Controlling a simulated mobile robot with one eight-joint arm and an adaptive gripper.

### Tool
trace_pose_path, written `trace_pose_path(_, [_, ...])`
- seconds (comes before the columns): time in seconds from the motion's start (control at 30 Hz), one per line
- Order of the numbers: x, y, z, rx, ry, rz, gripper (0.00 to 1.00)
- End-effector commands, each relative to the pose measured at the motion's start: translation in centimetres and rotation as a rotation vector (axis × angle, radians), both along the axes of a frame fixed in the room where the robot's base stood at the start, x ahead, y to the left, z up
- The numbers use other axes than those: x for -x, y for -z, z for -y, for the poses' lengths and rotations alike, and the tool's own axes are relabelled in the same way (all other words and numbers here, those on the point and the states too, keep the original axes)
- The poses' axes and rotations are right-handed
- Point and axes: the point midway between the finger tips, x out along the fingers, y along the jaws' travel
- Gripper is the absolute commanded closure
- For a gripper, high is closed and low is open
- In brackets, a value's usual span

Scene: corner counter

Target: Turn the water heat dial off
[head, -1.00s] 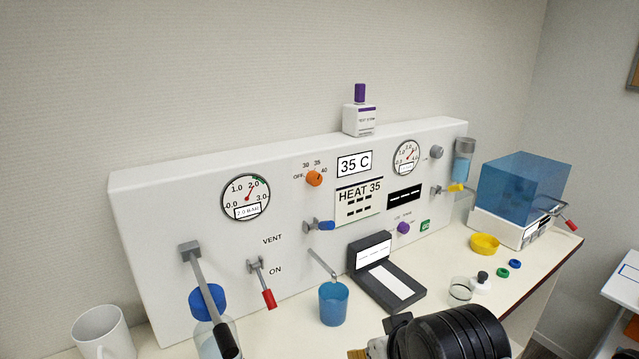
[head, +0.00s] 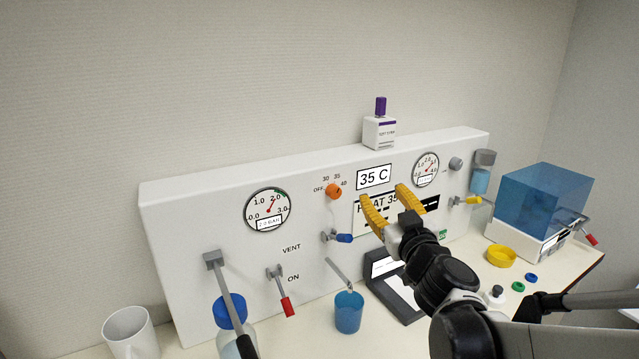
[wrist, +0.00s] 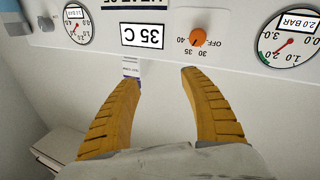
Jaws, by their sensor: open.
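The orange water heat dial (head: 334,191) is on the upper middle of the white panel, with the marks OFF, 30, 35 and 40 around it. The display (head: 374,178) beside it reads 35 C, and a label below starts with HEAT. My gripper (head: 388,205) has yellow fingers spread apart with nothing between them. In the head view it is in front of the HEAT label, right of and slightly below the dial. The wrist view is upside down; there the dial (wrist: 198,37) shows beyond the right fingertip, apart from it.
A blue-handled valve (head: 340,238) sits below the dial, and a blue cup (head: 348,312) stands under a spout. Gauges (head: 270,210) flank the middle.

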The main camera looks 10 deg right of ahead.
Motion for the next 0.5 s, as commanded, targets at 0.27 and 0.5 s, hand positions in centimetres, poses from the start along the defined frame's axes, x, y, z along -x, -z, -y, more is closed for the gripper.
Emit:
trace_pose_path(0.27, [-1.8,3.8,-4.3,0.061,-0.263,-0.053,0.47])
trace_pose_path(0.5, [-4.6,4.3,-5.4,0.062,-0.28,-0.061,0.47])
